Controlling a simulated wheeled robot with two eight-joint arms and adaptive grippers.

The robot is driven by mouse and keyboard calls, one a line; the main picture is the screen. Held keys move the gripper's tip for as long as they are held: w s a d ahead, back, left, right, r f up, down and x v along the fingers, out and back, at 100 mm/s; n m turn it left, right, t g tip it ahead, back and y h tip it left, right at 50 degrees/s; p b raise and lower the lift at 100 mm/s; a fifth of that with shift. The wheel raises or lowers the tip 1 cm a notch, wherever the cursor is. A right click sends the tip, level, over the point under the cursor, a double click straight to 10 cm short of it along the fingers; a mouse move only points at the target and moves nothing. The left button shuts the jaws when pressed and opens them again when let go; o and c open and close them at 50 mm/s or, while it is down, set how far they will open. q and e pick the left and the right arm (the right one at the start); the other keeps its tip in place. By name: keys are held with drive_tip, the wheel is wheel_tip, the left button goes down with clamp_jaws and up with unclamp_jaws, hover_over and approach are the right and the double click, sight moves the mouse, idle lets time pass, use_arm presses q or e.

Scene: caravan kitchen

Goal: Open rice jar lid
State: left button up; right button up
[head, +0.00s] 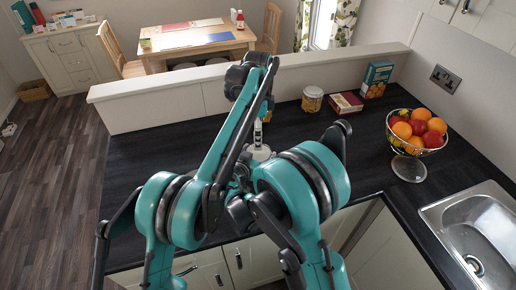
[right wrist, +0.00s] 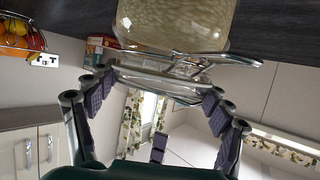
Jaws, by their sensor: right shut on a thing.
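The rice jar (right wrist: 180,25), clear glass filled with pale grains, shows at the top of the upside-down right wrist view. Its glass lid (right wrist: 160,84) with a wire clamp (right wrist: 205,65) is at the mouth, between the dark padded fingers of my right gripper (right wrist: 158,90). The right gripper is shut on the lid. I cannot tell whether the lid is lifted off the rim. In the head view my teal arms cover most of the jar and the right gripper. The left gripper's fingers cannot be made out there among the arm links.
On the dark counter (head: 345,150) stand a small jar (head: 312,99), a red box (head: 346,104), a teal box (head: 376,79) and a wire fruit bowl (head: 417,131) to the right. A sink (head: 480,235) is at the right front. A low ledge (head: 200,82) bounds the back.

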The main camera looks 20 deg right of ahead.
sight(257, 155)
use_arm(q)
wheel_tip(257, 155, down, 7)
idle(0.3)
drive_tip(key=c, duration=1.6)
drive_tip(key=shift+w+d+r+g+y, duration=0.2)
drive_tip(key=shift+g+y, duration=0.1)
drive_tip(key=shift+y, duration=0.1)
drive_tip(key=shift+c, duration=0.2)
drive_tip(key=shift+s+r, duration=0.1)
drive_tip(key=shift+r, duration=0.1)
drive_tip(key=shift+c, duration=0.2)
drive_tip(key=o, duration=1.7)
